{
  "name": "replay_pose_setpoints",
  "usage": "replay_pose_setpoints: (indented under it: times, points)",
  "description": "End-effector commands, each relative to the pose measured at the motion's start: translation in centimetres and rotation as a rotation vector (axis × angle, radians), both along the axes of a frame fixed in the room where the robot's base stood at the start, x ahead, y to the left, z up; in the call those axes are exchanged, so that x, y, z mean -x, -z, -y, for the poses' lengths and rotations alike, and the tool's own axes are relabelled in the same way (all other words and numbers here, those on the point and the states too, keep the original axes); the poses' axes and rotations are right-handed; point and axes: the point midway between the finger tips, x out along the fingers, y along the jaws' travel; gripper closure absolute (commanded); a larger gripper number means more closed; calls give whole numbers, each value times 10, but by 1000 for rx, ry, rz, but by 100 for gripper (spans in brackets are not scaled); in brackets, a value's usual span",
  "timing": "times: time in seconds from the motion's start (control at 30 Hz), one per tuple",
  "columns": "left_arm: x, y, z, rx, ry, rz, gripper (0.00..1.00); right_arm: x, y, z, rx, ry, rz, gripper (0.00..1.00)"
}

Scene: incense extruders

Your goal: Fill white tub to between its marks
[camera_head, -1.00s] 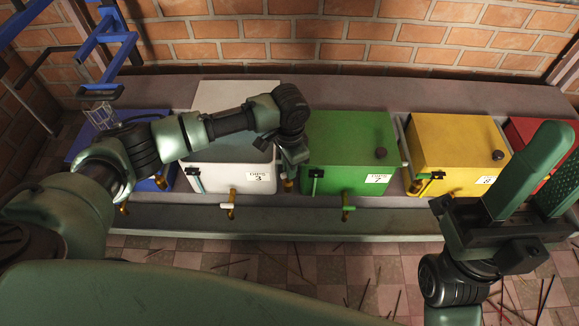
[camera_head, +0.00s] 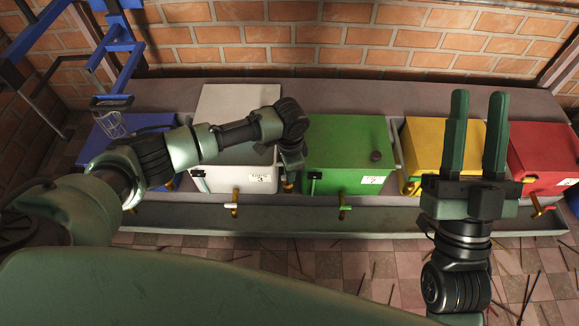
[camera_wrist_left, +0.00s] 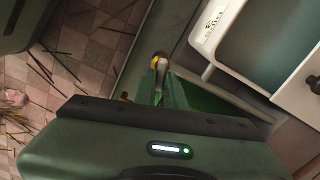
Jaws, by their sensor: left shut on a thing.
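The white tub (camera_head: 232,180) stands on the shelf left of the green tub and bears a label ending in 3. Its marks and its level are too small to make out. My left gripper (camera_head: 290,170) points down at the tub's front right corner, by the gap to the green tub. My right gripper (camera_head: 475,150) is open and empty in front of the yellow tub, fingers up.
The green tub (camera_head: 345,150), yellow tub (camera_head: 418,140), red tub (camera_head: 540,155) and a blue tub (camera_head: 105,140) share the shelf. Brass taps stick out at the front, one below the white tub (camera_head: 235,202). Sticks lie on the tiled floor (camera_head: 330,270).

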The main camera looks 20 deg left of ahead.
Motion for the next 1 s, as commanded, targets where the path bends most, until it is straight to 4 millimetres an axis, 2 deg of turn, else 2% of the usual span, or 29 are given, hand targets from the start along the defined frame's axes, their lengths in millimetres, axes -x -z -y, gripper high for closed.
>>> replay_pose_setpoints:
  times: [0.2,0.4,0.8,1.0]
  points:
    - [1,-2,1,1,71,0,100,-29,38,-2,74,14,-258,64]
    - [1,-2,2,2,138,0,100,-42,73,-1,126,25,-447,64]
    - [2,-1,2,2,273,0,100,-45,135,7,207,42,-761,64]
    - [2,-1,2,3,314,1,100,-42,154,10,230,48,-852,64]
